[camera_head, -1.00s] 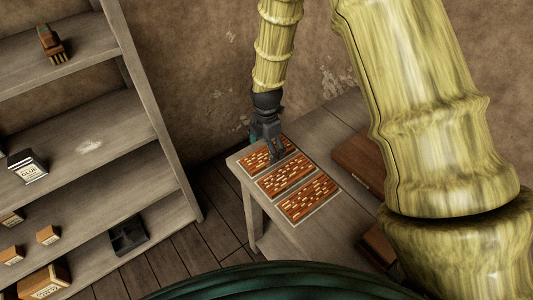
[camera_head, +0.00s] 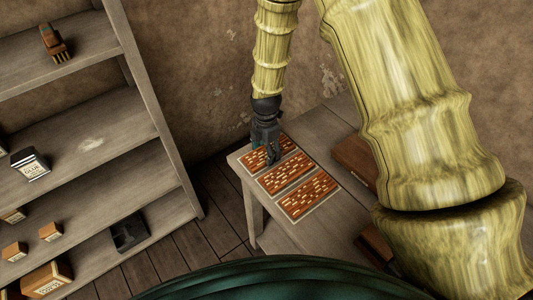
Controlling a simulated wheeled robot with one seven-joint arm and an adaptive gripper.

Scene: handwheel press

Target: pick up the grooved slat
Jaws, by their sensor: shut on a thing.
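My gripper (camera_head: 270,157) points down at the far left panel (camera_head: 254,158) on the table. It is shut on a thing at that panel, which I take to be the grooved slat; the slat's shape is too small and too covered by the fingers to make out. Two more orange-brown panels with pale short marks lie beside it, a middle panel (camera_head: 285,174) and a near panel (camera_head: 308,195). I cannot tell whether the gripper's tips touch the panel or are just above it.
The grey wooden table (camera_head: 318,228) is bare in front of the panels. A brown board (camera_head: 352,158) lies to the right, partly behind my arm. A shelf (camera_head: 100,140) at the left holds a glue box (camera_head: 29,163), small boxes and a black tray (camera_head: 130,234). A plaster wall stands behind.

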